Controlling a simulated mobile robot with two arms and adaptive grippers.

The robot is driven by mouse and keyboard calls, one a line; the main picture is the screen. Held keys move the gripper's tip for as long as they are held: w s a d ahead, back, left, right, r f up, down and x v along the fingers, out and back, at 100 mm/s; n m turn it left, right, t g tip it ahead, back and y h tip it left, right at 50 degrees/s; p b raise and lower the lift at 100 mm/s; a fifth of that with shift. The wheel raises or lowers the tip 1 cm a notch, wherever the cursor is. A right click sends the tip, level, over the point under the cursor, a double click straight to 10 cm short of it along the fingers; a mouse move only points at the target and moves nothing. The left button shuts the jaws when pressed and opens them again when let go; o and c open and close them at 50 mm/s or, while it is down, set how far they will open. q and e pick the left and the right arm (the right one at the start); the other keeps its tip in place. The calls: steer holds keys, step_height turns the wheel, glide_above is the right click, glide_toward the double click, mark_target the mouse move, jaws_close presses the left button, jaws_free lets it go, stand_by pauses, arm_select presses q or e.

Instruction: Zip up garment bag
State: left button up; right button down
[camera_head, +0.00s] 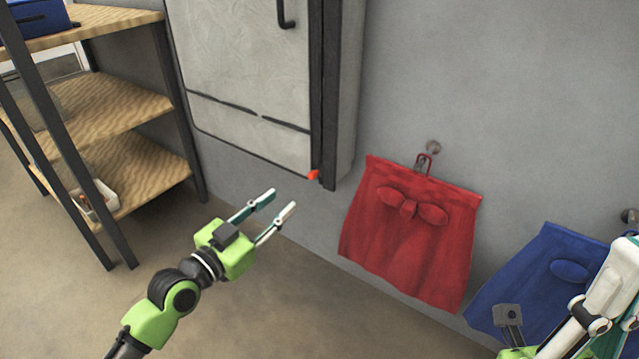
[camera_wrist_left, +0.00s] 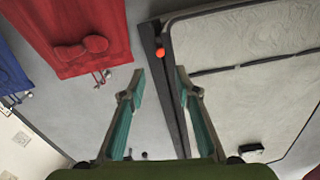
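The garment bag (camera_head: 250,70) hangs on the wall as a large pale grey panel, with a dark vertical strip (camera_head: 325,90) along its right edge. A small red-orange pull (camera_head: 313,174) sits at the strip's lower end; the left wrist view shows it too (camera_wrist_left: 160,53). My left gripper (camera_head: 283,199) is open and empty, below and left of the pull in the head view. In the left wrist view the pull lies beyond the gap between its fingertips (camera_wrist_left: 160,72), apart from them. My right gripper (camera_head: 625,250) is cut off at the lower right, its opening unclear.
A red garment (camera_head: 410,235) hangs from a wall hook right of the bag, with a blue garment (camera_head: 545,270) further right. A shelf unit (camera_head: 110,100) stands at the left, holding a blue case (camera_head: 40,15) and a white box (camera_head: 100,198). Floor between is clear.

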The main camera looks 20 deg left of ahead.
mark_target(309, 178)
arm_select(q)
steer(key=b+x, duration=0.3)
steer(key=x, duration=1)
steer(key=shift+w+d, duration=0.1)
steer(key=shift+w, duration=0.05)
jaws_close()
